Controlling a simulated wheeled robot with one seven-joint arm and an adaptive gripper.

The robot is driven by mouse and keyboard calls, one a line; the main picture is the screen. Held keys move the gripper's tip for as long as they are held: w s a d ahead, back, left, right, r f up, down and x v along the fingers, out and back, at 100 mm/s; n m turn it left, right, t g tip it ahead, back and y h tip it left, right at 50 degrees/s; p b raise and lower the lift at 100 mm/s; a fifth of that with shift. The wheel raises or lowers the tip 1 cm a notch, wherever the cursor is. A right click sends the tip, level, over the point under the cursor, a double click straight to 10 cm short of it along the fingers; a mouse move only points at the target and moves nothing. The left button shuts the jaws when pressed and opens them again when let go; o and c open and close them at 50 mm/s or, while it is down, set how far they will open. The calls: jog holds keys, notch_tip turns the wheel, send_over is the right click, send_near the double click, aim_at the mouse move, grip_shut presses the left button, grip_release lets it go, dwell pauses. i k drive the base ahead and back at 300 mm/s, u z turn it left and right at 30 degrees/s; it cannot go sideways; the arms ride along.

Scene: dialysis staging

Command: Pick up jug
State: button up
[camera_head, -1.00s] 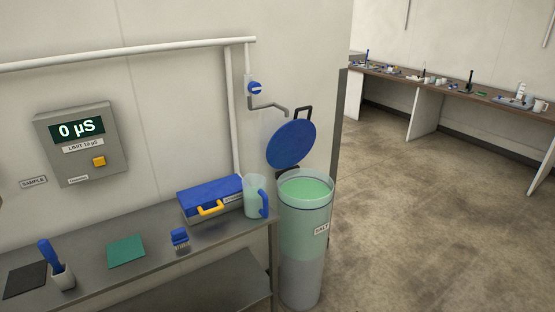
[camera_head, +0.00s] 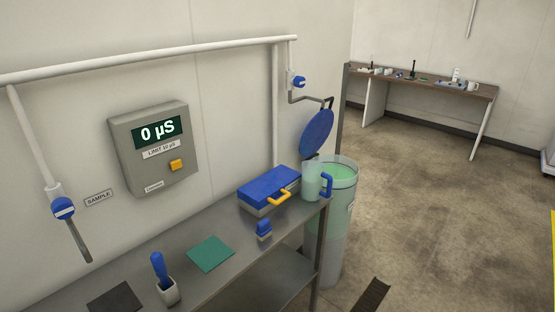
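The jug (camera_head: 312,184) is a pale, see-through vessel with a blue handle (camera_head: 327,186) on its right side. It stands upright near the far right end of the grey metal bench (camera_head: 235,228), beside a blue case (camera_head: 268,187) with a yellow handle. From here it overlaps the salt tank behind it. My gripper is not in view, so I cannot see whether it is open or shut.
An open tank (camera_head: 340,200) with green contents and a raised blue lid (camera_head: 317,133) stands at the bench end. Open floor (camera_head: 430,200) lies right.

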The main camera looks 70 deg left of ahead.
aim_at(313, 175)
jog(key=k, duration=0.6)
jog(key=u, duration=2.05)
